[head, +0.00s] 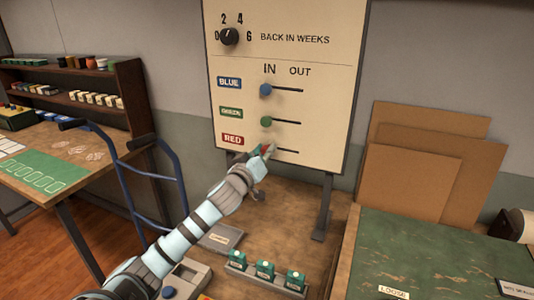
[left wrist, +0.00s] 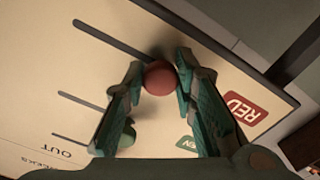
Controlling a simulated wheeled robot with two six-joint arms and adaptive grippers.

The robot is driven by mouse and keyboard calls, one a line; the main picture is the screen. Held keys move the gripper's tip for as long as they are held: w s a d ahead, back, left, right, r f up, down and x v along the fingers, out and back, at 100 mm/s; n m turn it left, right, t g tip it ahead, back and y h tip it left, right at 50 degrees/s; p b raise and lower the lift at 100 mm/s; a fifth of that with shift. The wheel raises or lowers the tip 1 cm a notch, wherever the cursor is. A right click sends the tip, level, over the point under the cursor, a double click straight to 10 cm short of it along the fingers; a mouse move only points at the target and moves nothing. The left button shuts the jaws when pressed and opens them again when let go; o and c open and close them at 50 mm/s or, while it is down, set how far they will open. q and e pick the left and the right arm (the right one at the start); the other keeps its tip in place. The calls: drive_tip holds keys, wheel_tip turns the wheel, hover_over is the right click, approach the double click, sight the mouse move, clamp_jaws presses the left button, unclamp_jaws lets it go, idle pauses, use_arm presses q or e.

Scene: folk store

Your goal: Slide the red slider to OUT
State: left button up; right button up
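The upright panel (head: 330,70) carries three knobs on level slots. The blue knob (head: 265,90) and green knob (head: 266,121) stand at the IN ends, on the left. The red slider (head: 264,149) is also at the IN end, partly hidden by my left gripper (head: 264,153). In the left wrist view the round red knob (left wrist: 159,77) sits between the fingertips of my left gripper (left wrist: 160,80). One finger is close against each side of it. Its slot (left wrist: 105,38) runs away empty towards the OUT side. My right gripper is not in view.
The RED label (head: 232,139) is left of the slider. A dial (head: 229,37) is above. A blue hand truck (head: 136,185) stands left, and brown boards (head: 415,186) lean at right.

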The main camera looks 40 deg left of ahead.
sight(295, 152)
use_arm(q)
drive_tip(key=shift+d, duration=0.1)
idle(0.3)
drive_tip(key=shift+w+d+p, duration=0.25)
drive_tip(key=shift+d, duration=0.4)
drive_tip(key=shift+w+d+p, duration=0.2)
drive_tip(key=shift+d, duration=0.4)
drive_tip(key=shift+w+d+p, duration=0.15)
drive_tip(key=shift+w+d, duration=0.1)
drive_tip(key=shift+d, duration=0.55)
drive_tip(key=shift+w+d+p, duration=0.1)
drive_tip(key=shift+w+d, duration=0.15)
drive_tip(key=shift+d, duration=0.55)
drive_tip(key=shift+w+d+p, duration=0.15)
drive_tip(key=shift+w+d, duration=0.1)
drive_tip(key=shift+d, duration=0.55)
drive_tip(key=o, duration=1)
drive_tip(key=shift+p+v, duration=0.9)
drive_tip(key=shift+v, duration=3.6)
drive_tip(key=shift+a, duration=0.1)
